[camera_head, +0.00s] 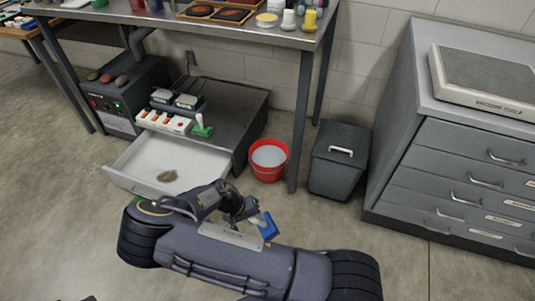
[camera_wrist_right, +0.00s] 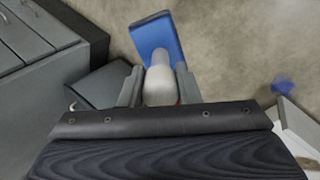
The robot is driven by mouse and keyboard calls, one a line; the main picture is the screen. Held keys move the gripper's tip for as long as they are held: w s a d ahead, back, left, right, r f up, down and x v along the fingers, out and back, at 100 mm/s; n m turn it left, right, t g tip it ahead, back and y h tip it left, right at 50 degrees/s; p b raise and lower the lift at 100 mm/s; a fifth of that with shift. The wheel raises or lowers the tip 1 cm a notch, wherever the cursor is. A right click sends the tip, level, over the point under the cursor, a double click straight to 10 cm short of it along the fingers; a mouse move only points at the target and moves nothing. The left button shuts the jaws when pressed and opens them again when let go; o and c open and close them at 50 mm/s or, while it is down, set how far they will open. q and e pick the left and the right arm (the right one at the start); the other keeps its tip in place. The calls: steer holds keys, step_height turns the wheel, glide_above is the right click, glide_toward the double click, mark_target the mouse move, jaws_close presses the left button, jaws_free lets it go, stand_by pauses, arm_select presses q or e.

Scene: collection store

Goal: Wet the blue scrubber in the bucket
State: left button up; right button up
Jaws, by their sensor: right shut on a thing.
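The blue scrubber (camera_head: 268,227) has a flat blue head and a pale handle. My right gripper (camera_head: 246,211) is shut on the handle; in the right wrist view the scrubber (camera_wrist_right: 160,38) points away from the fingers (camera_wrist_right: 158,88). The red bucket (camera_head: 269,174) stands on the floor and holds a pale, greyish surface that looks like water. In the head view the scrubber shows below the bucket, apart from it. The bucket is mostly hidden in the wrist view.
An open white drawer (camera_head: 132,181) with a brown object (camera_head: 167,176) juts out left of the bucket. A workbench leg (camera_head: 301,125) and a dark lidded bin (camera_head: 341,160) stand to its right. A grey drawer cabinet (camera_head: 460,180) is further right. Bare floor lies in front.

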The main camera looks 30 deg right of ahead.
stand_by(0.3)
step_height(320, 180, down, 12)
steer(key=b, duration=0.9)
steer(key=shift+f+b, duration=0.15)
steer(key=shift+b, duration=0.2)
stand_by(2.0)
steer(key=shift+r+p, duration=1.45)
steer(key=shift+r, duration=0.6)
